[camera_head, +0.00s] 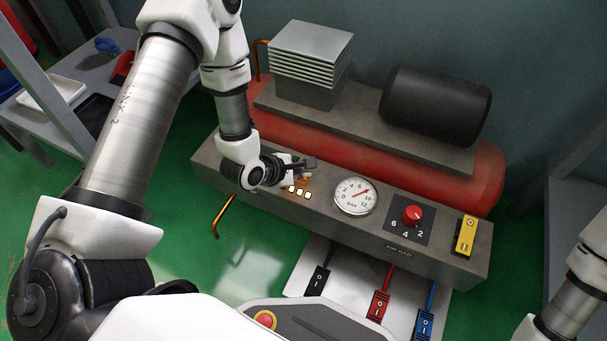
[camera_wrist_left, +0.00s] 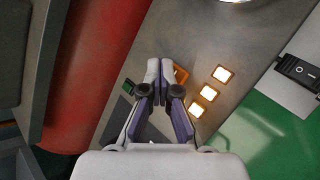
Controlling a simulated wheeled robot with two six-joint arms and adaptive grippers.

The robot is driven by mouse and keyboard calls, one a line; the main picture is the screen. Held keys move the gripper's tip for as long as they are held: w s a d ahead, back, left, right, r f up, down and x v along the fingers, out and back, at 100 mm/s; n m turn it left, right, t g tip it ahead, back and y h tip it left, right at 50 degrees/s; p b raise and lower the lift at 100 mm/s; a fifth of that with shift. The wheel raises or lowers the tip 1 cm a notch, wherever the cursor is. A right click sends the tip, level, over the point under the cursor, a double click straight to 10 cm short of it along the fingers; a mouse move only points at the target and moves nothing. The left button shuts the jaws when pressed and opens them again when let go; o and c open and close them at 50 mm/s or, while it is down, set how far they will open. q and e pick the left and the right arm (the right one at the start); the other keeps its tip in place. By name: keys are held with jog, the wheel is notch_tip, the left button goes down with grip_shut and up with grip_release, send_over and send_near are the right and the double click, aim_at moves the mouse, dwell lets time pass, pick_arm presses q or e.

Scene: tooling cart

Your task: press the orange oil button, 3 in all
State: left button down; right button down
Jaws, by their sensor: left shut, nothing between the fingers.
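The orange oil button (camera_wrist_left: 181,75) sits on the grey control panel, right beside my left fingertips in the wrist view, partly hidden by them. In the head view only a bit of orange (camera_head: 303,181) shows under the gripper. My left gripper (camera_head: 307,166) is shut and empty, with its tips over the panel; it also shows in the wrist view (camera_wrist_left: 160,68). I cannot tell whether the tips touch the button. Three small square lamps (camera_wrist_left: 209,92) in a row beside the button glow; they show in the head view (camera_head: 299,191) too.
Right of the lamps are a round gauge (camera_head: 355,196), a red knob (camera_head: 412,215) and a yellow switch (camera_head: 466,236). Black (camera_head: 318,280), red (camera_head: 379,305) and blue (camera_head: 424,325) rocker switches lie in front. A red tank (camera_head: 380,158) lies behind the panel.

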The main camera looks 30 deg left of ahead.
pick_arm(q)
jog(key=shift+r+p, duration=0.65)
jog(key=shift+r, duration=0.2)
notch_tip(320, 180, up, 5)
jog(key=p, duration=0.4)
jog(key=shift+r+p, duration=0.1)
jog(key=shift+p, duration=0.2)
